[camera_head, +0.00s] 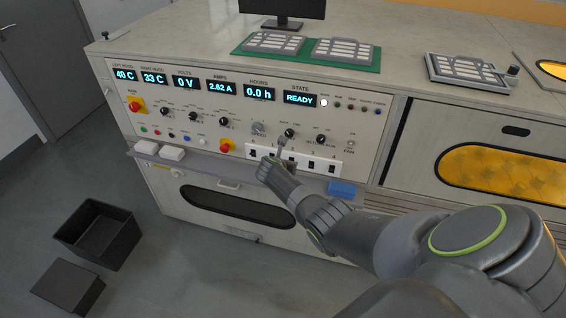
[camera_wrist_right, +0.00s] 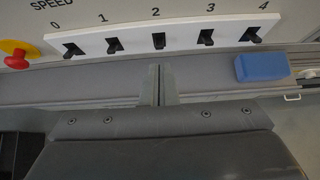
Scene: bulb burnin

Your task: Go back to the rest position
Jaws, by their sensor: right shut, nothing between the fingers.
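My right gripper (camera_head: 280,150) reaches in from the right, in front of the console's white switch strip (camera_head: 319,163). In the right wrist view its two thin fingers (camera_wrist_right: 160,84) are together with nothing between them. The fingertips show just below switch 2 (camera_wrist_right: 159,40); I cannot tell whether they touch anything. The strip carries several black rocker switches numbered from 0 to 4, and the gripper hides part of it in the head view. My left gripper is not in view.
The console panel (camera_head: 160,97) has lit displays, knobs and red emergency buttons (camera_head: 226,145). A blue block (camera_head: 342,189) and white blocks (camera_head: 172,153) sit on the narrow ledge. A black open bin (camera_head: 98,234) and a dark box (camera_head: 68,286) stand on the floor at left.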

